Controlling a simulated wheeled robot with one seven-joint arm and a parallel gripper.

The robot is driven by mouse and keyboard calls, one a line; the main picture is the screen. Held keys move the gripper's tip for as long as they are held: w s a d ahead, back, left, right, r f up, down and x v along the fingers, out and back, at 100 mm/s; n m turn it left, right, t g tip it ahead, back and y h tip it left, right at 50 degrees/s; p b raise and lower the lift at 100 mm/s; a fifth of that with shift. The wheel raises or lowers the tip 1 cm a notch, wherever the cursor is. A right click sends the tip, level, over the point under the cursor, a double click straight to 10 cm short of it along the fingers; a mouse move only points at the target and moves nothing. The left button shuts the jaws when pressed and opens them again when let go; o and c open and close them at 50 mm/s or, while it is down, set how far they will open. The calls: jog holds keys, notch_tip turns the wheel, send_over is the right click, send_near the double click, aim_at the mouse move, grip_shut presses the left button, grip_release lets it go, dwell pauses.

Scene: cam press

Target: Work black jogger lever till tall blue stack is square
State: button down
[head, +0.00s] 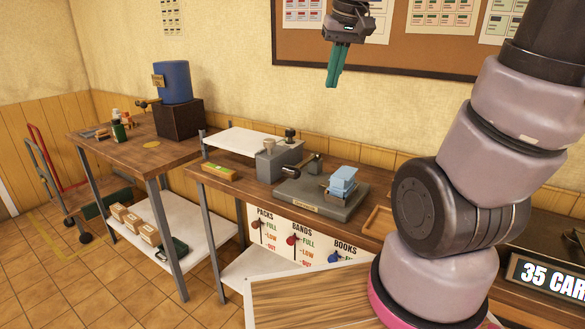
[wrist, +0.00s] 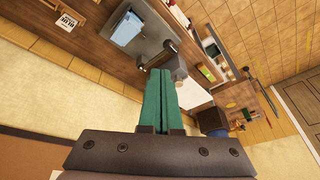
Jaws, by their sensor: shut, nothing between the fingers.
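The tall blue stack (head: 343,181) stands on the grey jogger base (head: 318,205) on the workbench. Its layers look uneven, with the upper part offset from the lower part. My gripper (head: 332,84) is high above the bench, in front of the wall, apart from lever and stack. Its green fingers (wrist: 158,72) are shut and empty.
A shallow wooden tray (head: 379,221) lies right of the jogger. A side table (head: 135,153) at left holds a blue drum (head: 173,82) on a dark box. The air around my gripper is clear.

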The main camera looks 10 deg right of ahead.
jog(key=w+a+f+n+g, duration=0.3)
jog(key=w+f+n, duration=0.1)
jog(key=w+f, duration=0.5)
jog(key=n+g+h, duration=0.1)
jog(key=n+g, duration=0.1)
jog(key=n, duration=0.1)
send_near(291, 169)
jog(key=w, duration=0.1)
jog(key=shift+d+r, duration=0.1)
jog(key=shift+r, duration=0.3)
jog(key=f, duration=0.6)
jog(key=shift+s+d+f, duration=0.15)
jog(key=shift+s+f, duration=0.05)
jog(key=shift+s, duration=0.05)
jog(key=shift+f, duration=0.25)
jog(key=shift+f, duration=2.2)
